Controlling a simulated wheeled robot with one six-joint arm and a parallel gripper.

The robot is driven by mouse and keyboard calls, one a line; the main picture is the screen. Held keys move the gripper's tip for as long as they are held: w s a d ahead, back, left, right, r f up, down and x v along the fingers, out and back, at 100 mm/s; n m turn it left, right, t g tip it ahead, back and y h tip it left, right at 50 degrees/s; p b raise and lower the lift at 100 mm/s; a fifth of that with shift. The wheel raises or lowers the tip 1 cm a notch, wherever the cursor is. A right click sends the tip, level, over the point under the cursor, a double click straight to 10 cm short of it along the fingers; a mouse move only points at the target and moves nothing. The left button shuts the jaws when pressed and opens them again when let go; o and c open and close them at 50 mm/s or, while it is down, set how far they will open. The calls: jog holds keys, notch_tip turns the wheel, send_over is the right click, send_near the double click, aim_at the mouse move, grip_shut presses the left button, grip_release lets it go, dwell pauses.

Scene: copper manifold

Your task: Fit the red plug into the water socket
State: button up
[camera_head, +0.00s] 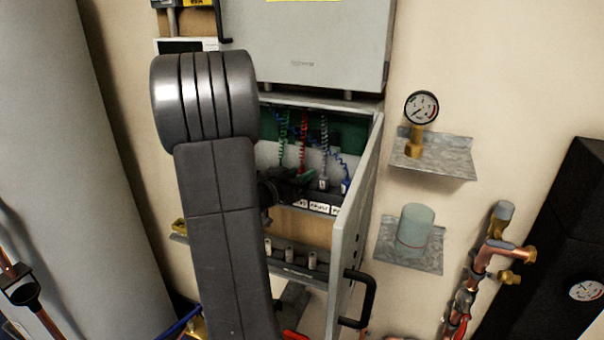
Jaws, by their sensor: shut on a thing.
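An open grey box (357,190) on the wall holds several coiled cables with plugs. A red coiled cable (303,130) hangs down inside it. Its lower end goes behind or into a dark cluster, and I cannot make out the red plug. My gripper (290,187) is a small dark shape in the box, partly hidden by my arm. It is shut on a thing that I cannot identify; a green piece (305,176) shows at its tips. A grey plug (323,183) and a blue plug (345,185) stand upright to the right. I cannot tell which socket is water.
White labels (318,206) line the front ledge. The open door (352,230) with a black handle (366,300) stands close right. Below is a rail with several grey cylinders (290,253). Wall shelves hold a gauge (421,107) and a pale green cylinder (414,226).

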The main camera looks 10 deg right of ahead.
jog(key=shift+f, duration=0.2)
jog(key=o, duration=1)
jog(key=shift+o, duration=0.2)
jog(key=b+v, duration=0.1)
jog(key=v, duration=1.3)
jog(key=shift+d+r, duration=0.1)
jog(key=shift+d, duration=0.05)
jog(key=p+x, duration=0.1)
jog(key=x, duration=1.2)
jog(key=shift+w+d, duration=0.3)
jog(key=shift+r, duration=0.25)
